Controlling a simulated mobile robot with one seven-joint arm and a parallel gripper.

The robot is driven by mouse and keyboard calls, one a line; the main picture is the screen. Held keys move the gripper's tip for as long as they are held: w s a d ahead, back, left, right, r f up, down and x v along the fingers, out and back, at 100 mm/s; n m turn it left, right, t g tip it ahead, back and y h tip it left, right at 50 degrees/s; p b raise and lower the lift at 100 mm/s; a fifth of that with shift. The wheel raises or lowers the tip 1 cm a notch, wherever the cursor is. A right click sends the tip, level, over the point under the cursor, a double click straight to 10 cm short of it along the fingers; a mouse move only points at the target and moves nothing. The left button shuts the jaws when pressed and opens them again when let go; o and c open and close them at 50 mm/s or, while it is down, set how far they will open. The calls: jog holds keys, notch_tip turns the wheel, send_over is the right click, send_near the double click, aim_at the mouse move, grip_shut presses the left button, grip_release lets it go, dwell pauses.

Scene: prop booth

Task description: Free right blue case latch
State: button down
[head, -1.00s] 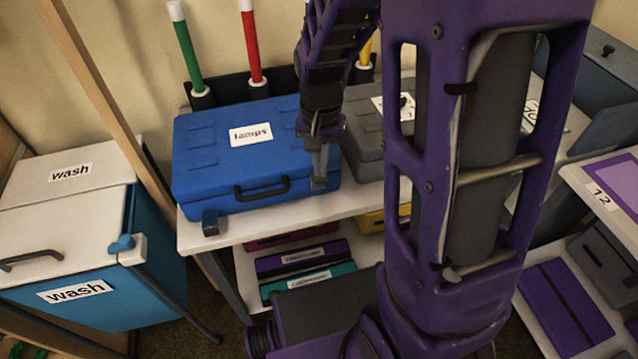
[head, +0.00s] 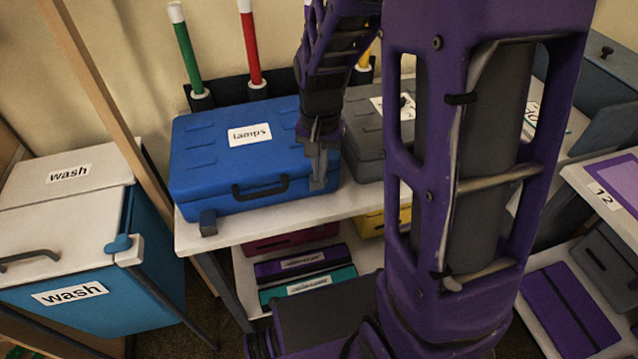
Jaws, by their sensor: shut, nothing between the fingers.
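The blue case (head: 235,165) labelled "lamps" lies closed on a white shelf, with a dark handle (head: 260,189) on its front. My gripper (head: 318,184) is shut and points down at the front right corner of the case. Its fingertips are at or very near the front face there. The right latch is hidden behind the fingers, and I cannot tell whether they touch it.
A grey case (head: 365,140) stands close to the right of the blue case. A wooden post (head: 110,95) and a white-topped "wash" cabinet (head: 65,215) are on the left. Green (head: 186,55) and red (head: 250,45) sticks stand behind. Coloured cases (head: 305,262) lie on the lower shelf.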

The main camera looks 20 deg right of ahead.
jog(key=shift+s+f, duration=0.2)
jog(key=shift+f, duration=0.4)
jog(key=shift+s+f, duration=0.2)
jog(key=shift+f, duration=0.35)
jog(key=shift+s+f+b, duration=0.55)
jog(key=shift+f+b, duration=0.15)
jog(key=shift+s, duration=0.1)
jog(key=shift+w+f, duration=0.15)
jog(key=shift+w, duration=0.65)
jog(key=shift+s+r+p, duration=0.5)
jog(key=shift+r+p, duration=0.1)
jog(key=shift+r, duration=0.2)
jog(key=shift+s+r+p, duration=0.4)
jog(key=shift+s+p, duration=0.15)
jog(key=shift+s, duration=0.25)
